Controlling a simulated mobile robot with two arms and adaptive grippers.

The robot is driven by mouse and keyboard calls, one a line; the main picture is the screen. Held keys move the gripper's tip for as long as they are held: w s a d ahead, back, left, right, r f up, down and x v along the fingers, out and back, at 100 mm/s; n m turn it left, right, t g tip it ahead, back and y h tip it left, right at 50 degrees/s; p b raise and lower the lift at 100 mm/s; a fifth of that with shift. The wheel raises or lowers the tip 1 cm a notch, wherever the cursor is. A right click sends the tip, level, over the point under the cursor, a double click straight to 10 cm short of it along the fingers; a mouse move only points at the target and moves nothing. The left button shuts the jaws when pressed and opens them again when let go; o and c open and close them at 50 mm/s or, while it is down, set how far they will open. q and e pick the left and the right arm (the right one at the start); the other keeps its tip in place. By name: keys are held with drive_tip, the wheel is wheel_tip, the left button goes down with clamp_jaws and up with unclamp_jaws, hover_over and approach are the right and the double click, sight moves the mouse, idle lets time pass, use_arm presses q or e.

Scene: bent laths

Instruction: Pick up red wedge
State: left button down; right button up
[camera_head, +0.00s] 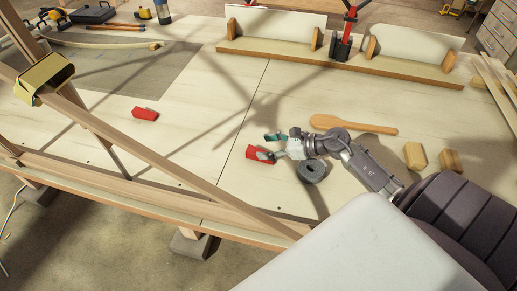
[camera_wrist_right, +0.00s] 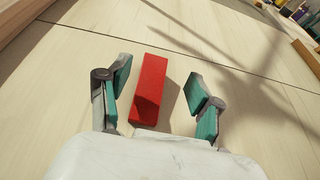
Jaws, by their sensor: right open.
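A red wedge (camera_head: 256,153) lies on the pale wooden bench top near the middle of the head view, right at my right gripper (camera_head: 268,147). In the right wrist view, the wedge (camera_wrist_right: 150,88) lies between the two teal-padded fingers of the right gripper (camera_wrist_right: 161,98), nearer the left finger. The gripper is open, with a gap on both sides of the wedge. A second red wedge (camera_head: 144,113) lies farther left on the bench, apart from the gripper. My left gripper is not in view.
A grey roll (camera_head: 311,171) sits beside my right gripper. A wooden mallet-like tool (camera_head: 352,125) lies behind it, and two wooden blocks (camera_head: 415,155) (camera_head: 450,160) lie to the right. A long wooden lath (camera_head: 170,158) slants across the left side. Bench between the wedges is clear.

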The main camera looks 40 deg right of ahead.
sight(252, 149)
drive_tip(key=shift+w+a+f+p, duration=0.25)
drive_tip(key=shift+w+a+p, duration=0.05)
drive_tip(key=shift+w, duration=0.1)
drive_tip(key=p+x, duration=0.1)
drive_tip(key=x, duration=0.2)
drive_tip(key=shift+a+f+p, duration=0.2)
drive_tip(key=shift+a+p, duration=0.15)
drive_tip(key=shift+w+a+f, duration=0.25)
drive_tip(key=shift+w+f, duration=0.1)
drive_tip(key=shift+w, duration=0.05)
drive_tip(key=shift+s, duration=0.1)
drive_tip(key=shift+c, duration=1.3)
drive_tip(key=c, duration=1)
drive_tip(key=shift+o, duration=0.2)
